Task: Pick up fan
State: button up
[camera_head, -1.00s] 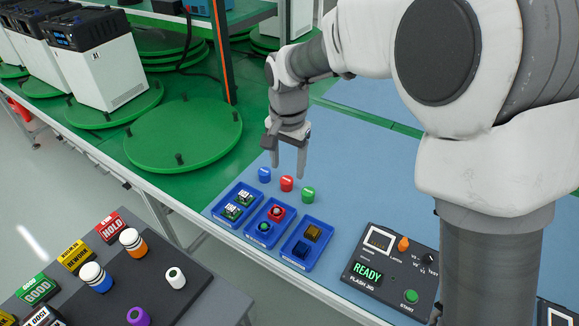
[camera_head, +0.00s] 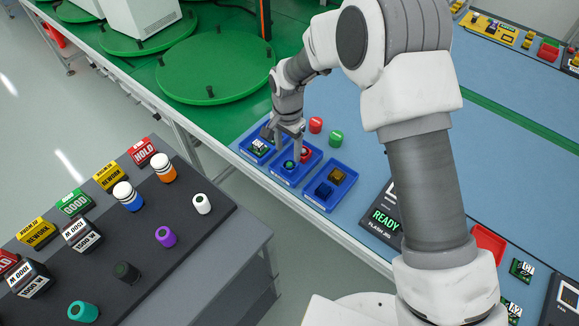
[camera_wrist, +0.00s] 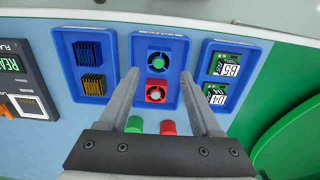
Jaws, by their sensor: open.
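Two small fans sit in the middle blue tray (camera_wrist: 146,46): a green fan (camera_wrist: 157,58) and a red fan (camera_wrist: 156,91), the red one nearer my gripper's body in the wrist view. My gripper (camera_wrist: 160,73) is open and empty. Its fingers reach over the middle tray, one on each side of the fans. In the head view my gripper (camera_head: 284,143) is low over the trays; contact cannot be told.
A tray with circuit boards (camera_wrist: 225,75) and a tray with dark and yellow finned blocks (camera_wrist: 90,65) flank the middle tray. Red (camera_head: 315,124) and green (camera_head: 336,138) caps stand behind. The flash jig (camera_head: 384,218) is at the right. A dark bench (camera_head: 205,235) stands in front.

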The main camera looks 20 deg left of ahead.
aim_at(289, 164)
jog(key=shift+w+d+f, duration=0.1)
jog(key=shift+f, duration=1.6)
jog(key=shift+w+d+f, duration=0.1)
jog(key=shift+f, duration=1.55)
grip_shut()
